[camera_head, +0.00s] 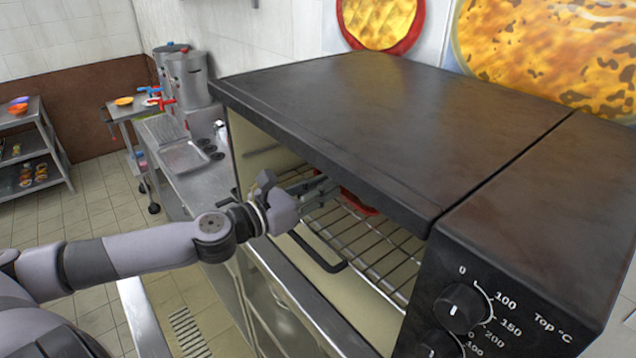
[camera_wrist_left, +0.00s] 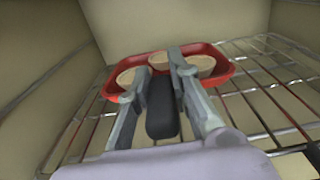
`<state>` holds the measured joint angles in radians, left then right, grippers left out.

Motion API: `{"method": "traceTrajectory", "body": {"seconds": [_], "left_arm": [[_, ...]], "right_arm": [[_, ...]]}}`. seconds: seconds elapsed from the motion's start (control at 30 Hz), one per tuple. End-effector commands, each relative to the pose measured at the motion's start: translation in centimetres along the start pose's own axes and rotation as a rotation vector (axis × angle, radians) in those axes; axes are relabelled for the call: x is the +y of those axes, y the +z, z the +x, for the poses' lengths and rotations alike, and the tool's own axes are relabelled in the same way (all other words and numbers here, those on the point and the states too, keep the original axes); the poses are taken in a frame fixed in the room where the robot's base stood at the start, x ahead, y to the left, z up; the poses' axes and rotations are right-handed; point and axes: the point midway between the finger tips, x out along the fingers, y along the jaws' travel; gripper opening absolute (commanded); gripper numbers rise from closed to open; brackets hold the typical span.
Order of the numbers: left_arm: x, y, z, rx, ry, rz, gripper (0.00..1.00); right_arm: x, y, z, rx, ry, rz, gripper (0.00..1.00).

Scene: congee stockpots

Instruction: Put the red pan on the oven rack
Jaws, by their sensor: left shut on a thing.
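The red pan (camera_wrist_left: 222,66) holds several tan round cups or pies. In the left wrist view it is inside the oven, over the wire oven rack (camera_wrist_left: 262,95), and I cannot tell whether it rests fully on the bars. In the head view only a red bit of the pan (camera_head: 358,203) shows under the oven's top edge. My left gripper (camera_wrist_left: 158,76) reaches in through the oven's front and is shut on the pan's near side. A dark rounded piece, perhaps its handle, lies between the fingers. The left gripper also shows in the head view (camera_head: 322,186). My right gripper is not in view.
The dark oven top (camera_head: 400,120) sits close above my left wrist. A black handle bar (camera_head: 318,252) is below the wrist at the oven's front. Knobs (camera_head: 462,306) are on the right. A steel counter with a tray (camera_head: 183,157) and stockpots (camera_head: 190,78) stands behind.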

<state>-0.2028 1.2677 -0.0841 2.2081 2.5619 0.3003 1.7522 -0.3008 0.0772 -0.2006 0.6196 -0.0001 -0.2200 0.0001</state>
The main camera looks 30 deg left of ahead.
Motion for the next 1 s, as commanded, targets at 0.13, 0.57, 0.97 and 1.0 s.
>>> {"method": "traceTrajectory", "body": {"seconds": [0.13,0.57,0.97,1.0], "left_arm": [[0.0,-0.3,0.0,-0.004,0.000,0.003,0.00],[-0.1,-0.5,0.0,-0.003,-0.001,0.003,0.00],[-0.1,-1.2,0.0,0.001,-0.003,0.003,0.00],[-0.1,-1.3,0.0,0.001,-0.003,0.003,0.00]], "right_arm": [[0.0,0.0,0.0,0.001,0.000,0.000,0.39],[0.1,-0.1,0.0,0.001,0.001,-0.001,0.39],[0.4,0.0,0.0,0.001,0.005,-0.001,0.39],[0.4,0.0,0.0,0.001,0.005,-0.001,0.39]]}}
